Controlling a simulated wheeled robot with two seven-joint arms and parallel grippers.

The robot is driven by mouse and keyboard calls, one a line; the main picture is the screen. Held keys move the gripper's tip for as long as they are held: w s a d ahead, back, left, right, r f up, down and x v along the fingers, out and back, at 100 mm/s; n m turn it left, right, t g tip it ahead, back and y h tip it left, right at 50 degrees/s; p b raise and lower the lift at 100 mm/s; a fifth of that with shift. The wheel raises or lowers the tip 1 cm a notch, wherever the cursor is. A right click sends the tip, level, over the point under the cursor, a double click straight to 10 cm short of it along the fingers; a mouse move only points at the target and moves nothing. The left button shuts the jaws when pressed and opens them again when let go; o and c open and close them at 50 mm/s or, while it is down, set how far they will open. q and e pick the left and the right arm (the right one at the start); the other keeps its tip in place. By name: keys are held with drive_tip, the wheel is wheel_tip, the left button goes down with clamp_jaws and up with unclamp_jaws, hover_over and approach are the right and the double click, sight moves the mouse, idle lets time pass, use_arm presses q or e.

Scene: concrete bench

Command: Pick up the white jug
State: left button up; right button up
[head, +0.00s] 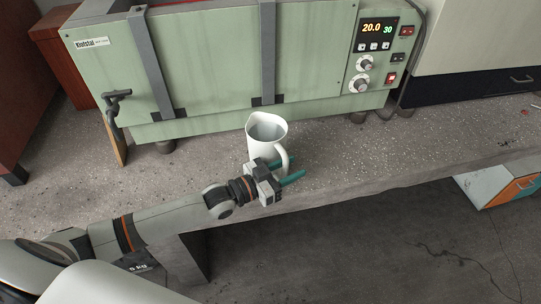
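The white jug (263,142) stands upright on the concrete bench, with its mouth open to the top and its handle (284,157) towards the lower right. My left gripper (300,167) is at the lower right side of the jug, close to the handle. Its two teal fingers are apart and point right, with the lower end of the handle showing near the gap between them. I cannot tell whether the fingers touch the handle. The gripper body hides the jug's lower front. My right gripper is out of view.
A green oven-like machine (220,70) with a lit display (377,28) stands behind the jug. The bench (400,145) is clear to the right, and its front edge runs close below the gripper.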

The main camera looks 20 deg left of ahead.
use_arm(q)
drive_tip(key=shift+w+d, duration=0.2)
drive_tip(key=shift+w, duration=0.05)
clamp_jaws()
idle(1.2)
drive_tip(key=shift+r, duration=0.2)
